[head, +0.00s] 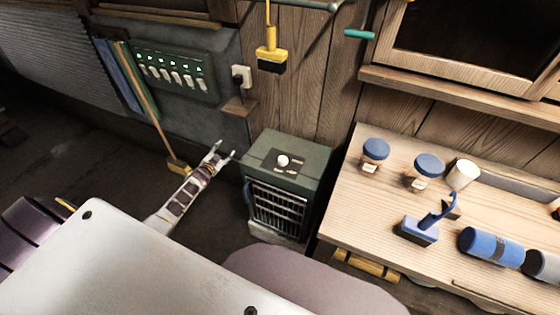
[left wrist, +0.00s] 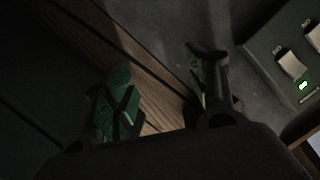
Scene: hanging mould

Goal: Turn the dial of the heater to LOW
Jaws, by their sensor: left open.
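The heater (head: 287,185) is a dark green box with a front grille, standing on the floor against the wood wall. Its dial (head: 283,161) is a pale round knob on a dark plate on the top face. The lettering around the dial is too small to read. My left gripper (head: 226,151) is open and empty, just left of the heater's top and apart from it. In the left wrist view its two fingers (left wrist: 160,95) are spread with nothing between them. The heater does not show clearly there. My right gripper is not in view.
A wooden workbench (head: 345,203) with jars, a white cup and blue tools stands right of the heater. A switch panel (head: 178,75) and an outlet (head: 241,76) are on the wall. A broom (head: 150,115) leans at left. A yellow brush (head: 271,52) hangs above the heater.

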